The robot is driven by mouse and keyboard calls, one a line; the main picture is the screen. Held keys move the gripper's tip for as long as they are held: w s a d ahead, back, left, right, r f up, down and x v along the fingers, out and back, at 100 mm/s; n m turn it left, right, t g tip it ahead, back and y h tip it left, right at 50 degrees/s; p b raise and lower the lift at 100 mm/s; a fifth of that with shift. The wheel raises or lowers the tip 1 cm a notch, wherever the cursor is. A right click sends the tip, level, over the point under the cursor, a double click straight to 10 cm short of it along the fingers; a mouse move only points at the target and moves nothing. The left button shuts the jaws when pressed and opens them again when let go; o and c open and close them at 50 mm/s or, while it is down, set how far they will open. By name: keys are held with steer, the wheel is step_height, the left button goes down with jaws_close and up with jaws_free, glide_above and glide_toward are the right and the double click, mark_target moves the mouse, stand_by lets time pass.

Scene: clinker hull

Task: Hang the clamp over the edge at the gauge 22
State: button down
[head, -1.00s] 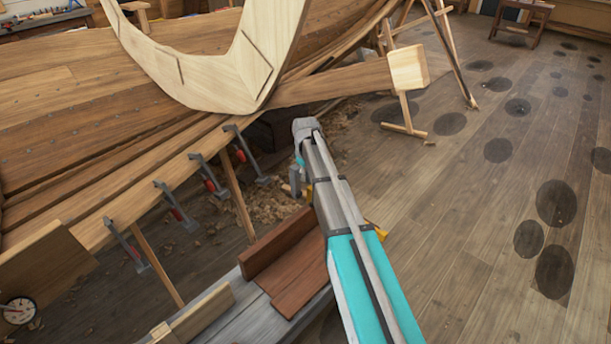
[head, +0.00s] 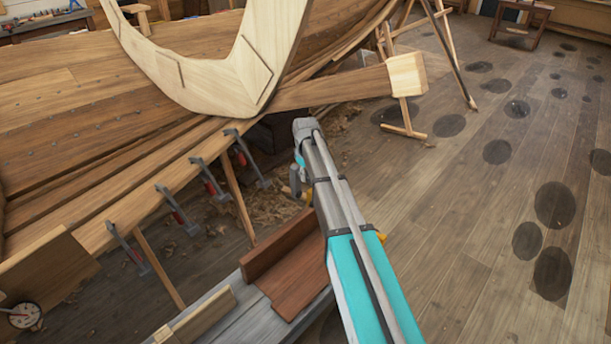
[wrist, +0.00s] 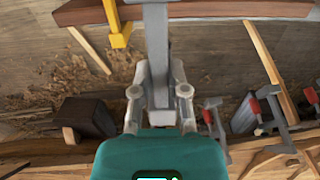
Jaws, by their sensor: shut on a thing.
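My gripper (wrist: 158,103) is shut on the grey bar of a clamp (wrist: 158,50), which points away from it in the wrist view. A yellow part (wrist: 118,25) shows left of the bar; I cannot tell whether it belongs to this clamp. In the head view my arm hides most of the clamp; a small grey and yellow bit (head: 297,183) shows beside the arm's far end. Several grey clamps with red parts (head: 208,180) hang along the plank edge (head: 150,200) of the hull.
A bench (head: 240,320) with a reddish-brown board (head: 300,275) lies in front of the hull. Thin props (head: 238,200) stand under the plank edge. A large pale curved frame (head: 200,75) and a wooden beam (head: 340,85) rise behind. The floor at right is open.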

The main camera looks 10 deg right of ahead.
steer(key=shift+r, duration=0.15)
step_height(320, 180, up, 9)
steer(key=p, duration=0.9)
steer(key=shift+r+p, duration=0.15)
steer(key=shift+p, duration=0.15)
steer(key=shift+s, duration=0.1)
